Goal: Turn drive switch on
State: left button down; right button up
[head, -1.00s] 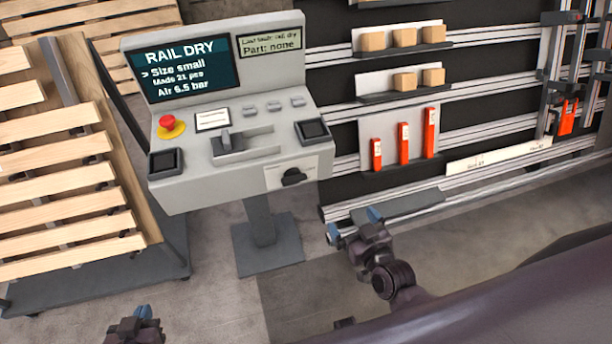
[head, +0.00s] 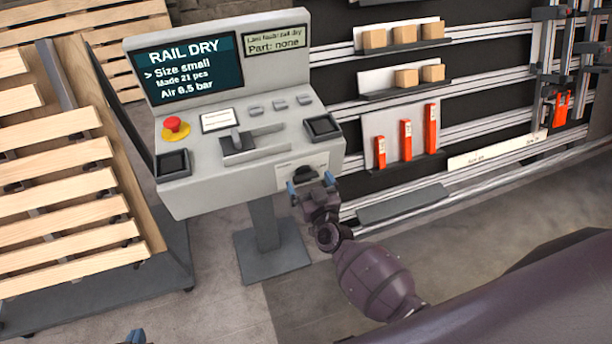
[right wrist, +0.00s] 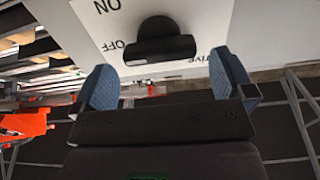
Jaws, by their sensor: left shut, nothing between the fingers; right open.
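The drive switch is a black rotary knob (right wrist: 160,47) on a white label plate on the console's front face. In the right wrist view its bar lies crosswise, with a small pale mark at the end on the OFF side; the ON and OFF words appear upside down. In the head view the knob (head: 304,172) is partly hidden by my right gripper (head: 310,184). That gripper is open, its blue fingertips (right wrist: 163,85) apart on either side of the knob's line, with nothing between them. My left gripper (head: 136,337) barely shows at the bottom edge, shut and empty.
The grey console (head: 230,185) has a screen reading RAIL DRY, a red emergency button (head: 174,126) and a lever (head: 237,140). A slatted wooden pallet (head: 60,200) stands to its left. Rails with orange parts (head: 406,140) and wooden blocks (head: 405,77) are at the right.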

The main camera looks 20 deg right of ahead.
aim_at(308, 179)
jog(key=w, duration=0.2)
jog(key=shift+w, duration=0.3)
pick_arm(q)
jog(key=shift+s+f, duration=0.25)
jog(key=shift+f, duration=0.1)
pick_arm(e)
jog(key=shift+w, duration=0.2)
pick_arm(q)
jog(key=shift+s, duration=0.1)
pick_arm(e)
jog(key=shift+c, duration=0.5)
jog(key=shift+a, duration=0.1)
jog(key=c, duration=0.8)
